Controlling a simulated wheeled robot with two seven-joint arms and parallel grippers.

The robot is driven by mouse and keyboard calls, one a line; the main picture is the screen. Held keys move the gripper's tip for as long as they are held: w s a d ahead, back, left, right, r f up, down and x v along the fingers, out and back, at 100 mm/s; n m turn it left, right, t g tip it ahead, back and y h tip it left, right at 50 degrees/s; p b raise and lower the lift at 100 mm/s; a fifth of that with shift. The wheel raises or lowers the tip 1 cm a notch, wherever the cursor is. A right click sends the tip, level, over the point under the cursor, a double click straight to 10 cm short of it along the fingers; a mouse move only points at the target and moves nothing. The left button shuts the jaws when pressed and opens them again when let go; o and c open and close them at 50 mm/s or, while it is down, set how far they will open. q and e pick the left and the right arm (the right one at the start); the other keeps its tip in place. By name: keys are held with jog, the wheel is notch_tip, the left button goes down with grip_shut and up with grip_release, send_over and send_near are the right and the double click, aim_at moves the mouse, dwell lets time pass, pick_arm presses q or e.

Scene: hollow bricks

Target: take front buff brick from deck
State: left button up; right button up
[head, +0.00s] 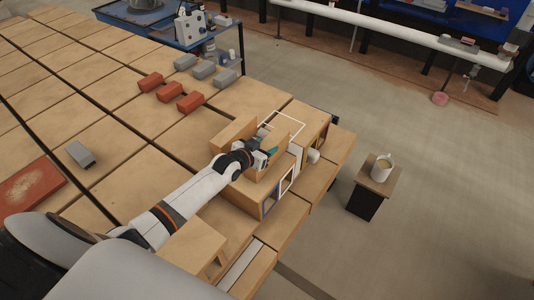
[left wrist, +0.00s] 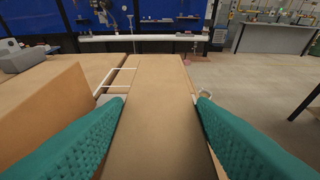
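My left gripper (head: 264,152) is over the deck's right part, among several buff bricks. In the left wrist view its two teal fingers (left wrist: 160,98) stand wide apart. A long buff brick (left wrist: 160,125) lies between them, with a finger close along each side; I cannot tell whether they touch it. In the head view the arm hides part of this buff brick (head: 280,132). Another buff block (left wrist: 40,105) stands left of the left finger in the wrist view. The deck (head: 105,125) is tiled in tan panels. My right gripper is not in view.
Several red bricks (head: 168,92) and grey bricks (head: 203,70) lie farther back on the deck, and a lone grey brick (head: 79,154) lies left. A white outline (head: 296,121) is beyond the gripper. A mug (head: 382,167) stands on a small stand right of the deck.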

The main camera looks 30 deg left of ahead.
pick_arm(q)
jog(key=c, duration=0.9)
jog(key=shift+w+r, duration=0.1)
jog(key=shift+r, duration=0.1)
